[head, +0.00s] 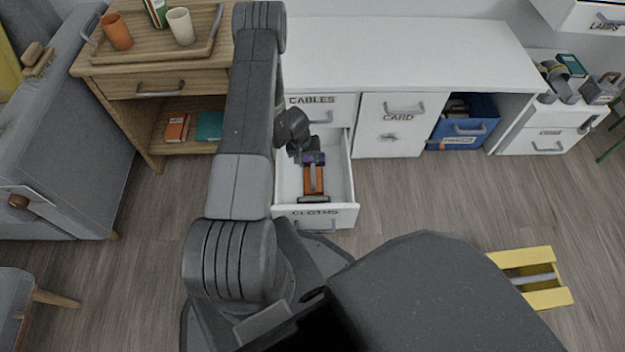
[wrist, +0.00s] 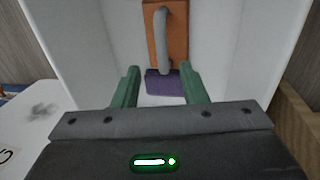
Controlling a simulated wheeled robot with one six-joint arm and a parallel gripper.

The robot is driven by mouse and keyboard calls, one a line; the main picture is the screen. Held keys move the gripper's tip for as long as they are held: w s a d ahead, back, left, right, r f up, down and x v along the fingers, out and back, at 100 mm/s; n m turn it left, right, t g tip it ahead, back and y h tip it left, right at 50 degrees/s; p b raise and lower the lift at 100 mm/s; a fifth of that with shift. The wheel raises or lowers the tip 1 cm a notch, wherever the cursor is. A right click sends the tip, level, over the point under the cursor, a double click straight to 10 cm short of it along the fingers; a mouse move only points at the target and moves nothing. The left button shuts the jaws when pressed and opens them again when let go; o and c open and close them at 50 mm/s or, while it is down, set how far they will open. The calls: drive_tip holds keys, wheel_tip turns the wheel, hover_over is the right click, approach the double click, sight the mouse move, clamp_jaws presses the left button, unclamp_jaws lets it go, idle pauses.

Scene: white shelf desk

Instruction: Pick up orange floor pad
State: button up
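The orange floor pad (head: 308,182) lies in the open white drawer labelled CLOTHS. It is a long orange piece with a grey handle along its middle, and it also shows at the top of the wrist view (wrist: 179,38). A purple piece (wrist: 165,84) is at its end closer to my gripper; I cannot tell if it is joined on. My gripper (wrist: 160,72) has green fingers, apart and empty, on either side of the purple piece's area in the wrist view. In the head view my gripper (head: 300,148) is above the drawer's rear, its fingers not clearly visible.
The drawer (head: 348,180) has white walls close on both sides. A green item (head: 313,199) lies near its front. A wooden side table (head: 130,85) stands left, and the CARD door (head: 390,135) is right. A yellow caddy (head: 543,298) is on the floor at right.

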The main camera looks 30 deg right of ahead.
sight(313, 173)
drive_tip(key=f, duration=0.3)
drive_tip(key=f+b, duration=0.1)
drive_tip(key=f, duration=0.1)
drive_tip(key=shift+s+d+f, duration=0.1)
drive_tip(key=shift+s+d, duration=0.15)
drive_tip(key=shift+d, duration=0.15)
drive_tip(key=f, duration=0.1)
drive_tip(key=f+b, duration=0.1)
drive_tip(key=f, duration=0.1)
drive_tip(key=f+b, duration=0.1)
drive_tip(key=f, duration=0.1)
drive_tip(key=shift+s+d, duration=0.25)
drive_tip(key=shift+s, duration=0.1)
drive_tip(key=shift+r, duration=0.1)
clamp_jaws()
